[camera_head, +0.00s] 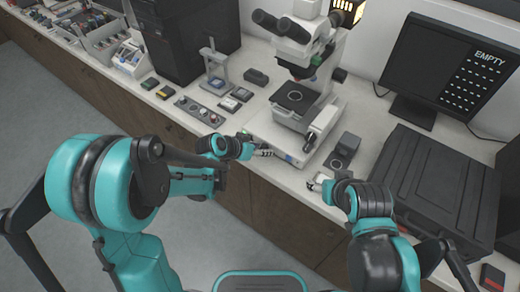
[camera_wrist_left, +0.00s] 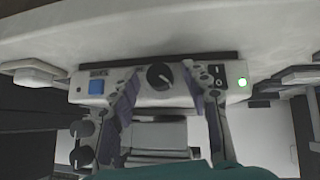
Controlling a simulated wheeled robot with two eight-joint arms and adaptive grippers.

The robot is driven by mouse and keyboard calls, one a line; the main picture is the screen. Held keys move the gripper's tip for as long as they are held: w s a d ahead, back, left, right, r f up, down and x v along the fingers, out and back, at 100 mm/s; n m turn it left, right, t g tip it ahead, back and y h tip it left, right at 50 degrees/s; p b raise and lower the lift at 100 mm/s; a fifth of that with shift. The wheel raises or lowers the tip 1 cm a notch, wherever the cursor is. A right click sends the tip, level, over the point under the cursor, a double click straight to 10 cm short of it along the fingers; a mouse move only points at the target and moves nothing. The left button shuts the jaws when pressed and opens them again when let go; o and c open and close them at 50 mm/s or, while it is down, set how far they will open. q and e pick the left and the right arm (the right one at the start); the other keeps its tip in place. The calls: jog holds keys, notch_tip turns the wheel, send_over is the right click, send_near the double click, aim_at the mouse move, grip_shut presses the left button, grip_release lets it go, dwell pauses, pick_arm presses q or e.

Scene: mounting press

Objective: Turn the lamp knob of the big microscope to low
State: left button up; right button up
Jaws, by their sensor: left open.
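The big microscope (camera_head: 298,100) stands on the white bench. Its base front faces me in the head view. In the left wrist view its front panel carries a black round lamp knob (camera_wrist_left: 160,76), a blue square button (camera_wrist_left: 96,87) and a lit green light (camera_wrist_left: 243,82). My left gripper (camera_head: 272,154) is at the base front. In the wrist view its open fingers (camera_wrist_left: 162,86) lie on either side of the knob, with a gap on each side; contact is not visible. The knob's setting is too small to read. My right gripper (camera_head: 316,184) is low over the bench edge, right of the base.
A small grey device (camera_head: 346,146) stands right of the microscope, beside a large black case (camera_head: 432,185). A monitor (camera_head: 448,72) reading "EMPTY" is behind. Left of the microscope are a control strip (camera_head: 199,111) and a small stand (camera_head: 214,70).

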pick_arm(q)
grip_shut()
jog(key=h+b, duration=0.1)
jog(key=n+g+h+b, duration=0.1)
jog(key=n+h+b, duration=0.1)
jog(key=shift+w+a+f+g, duration=0.25)
jog(key=shift+a+f+g, duration=0.05)
jog(key=shift+a, duration=0.05)
jog(key=n+h+b, duration=0.1)
jog(key=b, duration=0.1)
jog(key=n+g+h+b, duration=0.1)
jog(key=h+b, duration=0.1)
jog(key=shift+w+a+f+g, duration=0.1)
jog(key=shift+a+f+g, duration=0.1)
jog(key=shift+g, duration=0.1)
jog(key=shift+n+h+b, duration=0.55)
jog(key=shift+n+h, duration=0.15)
jog(key=shift+h, duration=0.3)
jog(key=shift+f+n+g+h, duration=0.1)
jog(key=shift+n+g+h, duration=0.2)
jog(key=shift+n+h, duration=0.5)
